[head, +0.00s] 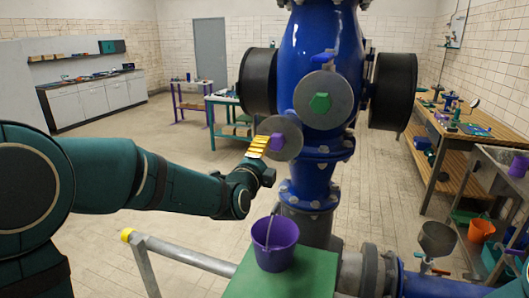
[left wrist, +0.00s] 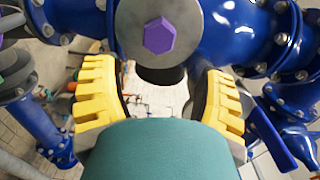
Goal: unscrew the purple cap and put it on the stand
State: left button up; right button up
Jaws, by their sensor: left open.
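The purple hexagonal cap (head: 277,141) sits on a round grey flange face on the blue pipe. It also shows in the left wrist view (left wrist: 159,35), at top centre, on its grey disc. My left gripper (head: 258,146) is just left of the cap, with its yellow fingers by the flange. In the left wrist view its two yellow fingers (left wrist: 160,88) are spread apart with nothing between them. The cap appears above the gap, not between the fingers. A green-topped stand (head: 316,277) is below, with a purple bucket (head: 275,243) on it. My right gripper is out of view.
A green hexagonal cap (head: 320,103) is on another grey flange above, beside black side flanges. A grey rail (head: 190,253) with a yellow end runs below my left arm. A wooden workbench (head: 464,148) and a sink are on the right.

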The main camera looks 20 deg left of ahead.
aim_at(275, 144)
pick_arm(q)
jog(key=shift+w+d+p, duration=0.15)
jog(key=shift+w+p, duration=0.1)
jog(key=shift+w, duration=2.45)
jog(key=shift+w+d+p, duration=0.1)
jog(key=shift+w+p, duration=0.15)
jog(key=shift+w, duration=2.4)
